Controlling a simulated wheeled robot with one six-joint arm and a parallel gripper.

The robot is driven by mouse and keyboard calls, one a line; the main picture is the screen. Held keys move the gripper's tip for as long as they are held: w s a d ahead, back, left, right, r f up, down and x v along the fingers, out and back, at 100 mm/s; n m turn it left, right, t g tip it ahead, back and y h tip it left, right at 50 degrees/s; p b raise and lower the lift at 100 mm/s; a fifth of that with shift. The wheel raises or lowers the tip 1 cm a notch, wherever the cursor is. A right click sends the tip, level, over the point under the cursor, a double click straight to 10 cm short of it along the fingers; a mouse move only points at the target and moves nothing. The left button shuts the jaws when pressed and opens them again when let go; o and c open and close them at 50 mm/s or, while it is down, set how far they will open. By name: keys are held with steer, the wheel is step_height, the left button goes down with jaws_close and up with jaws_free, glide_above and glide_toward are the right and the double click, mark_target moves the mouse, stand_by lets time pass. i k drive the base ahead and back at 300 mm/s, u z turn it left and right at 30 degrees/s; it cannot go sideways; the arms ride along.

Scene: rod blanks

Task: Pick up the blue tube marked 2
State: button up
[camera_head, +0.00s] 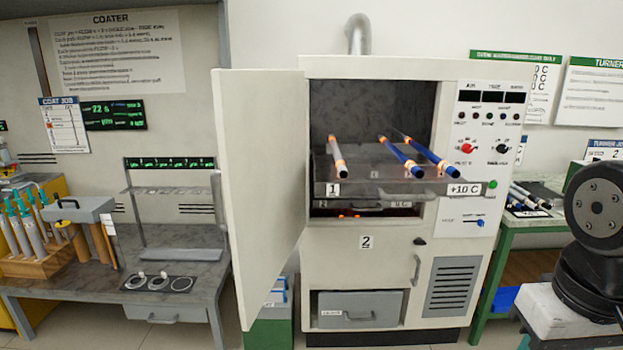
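Two blue tubes lie side by side on the pulled-out shelf (365,188) of the open oven. The left blue tube (401,157) and the right blue tube (431,156) both point toward me, with orange bands and black tips at their near ends. I cannot read a 2 on either one. A pale tube (337,153) with an orange band lies apart from them on the left of the shelf. A label 1 is on the shelf front below it. My gripper is not in view; only a dark part of my arm shows at the right edge.
The oven door (262,190) stands open on the left, reaching toward me. The oven's control panel (487,140) is to the right. A plate marked 2 (366,242) is on the lower front. Benches with a tube rack (45,255) and loose rods (528,198) flank the oven.

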mark_target(449, 169)
steer(key=u, duration=0.85)
steer(key=i, duration=0.85)
steer(key=z, duration=1.35)
